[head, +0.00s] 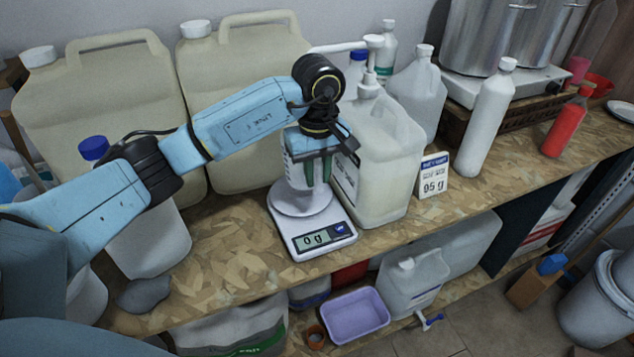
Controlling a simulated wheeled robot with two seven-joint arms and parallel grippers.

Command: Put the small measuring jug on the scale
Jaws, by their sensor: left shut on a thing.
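The white scale (331,221) stands on the wooden shelf, with a round pan (300,204) and a display reading 0 g. My left gripper (318,172) points down above the pan, its dark green fingers shut on the small measuring jug (293,174). The jug is clear and pale, looks upright, and is partly hidden by the fingers. It is over the pan; I cannot tell whether its base touches it. My right gripper is not in view.
A large pump-top jug (385,165) stands close to the right of my gripper. A card marked 95 g (433,176) is beside it. Big beige canisters (235,95) stand behind my arm. A purple tub (356,314) is below.

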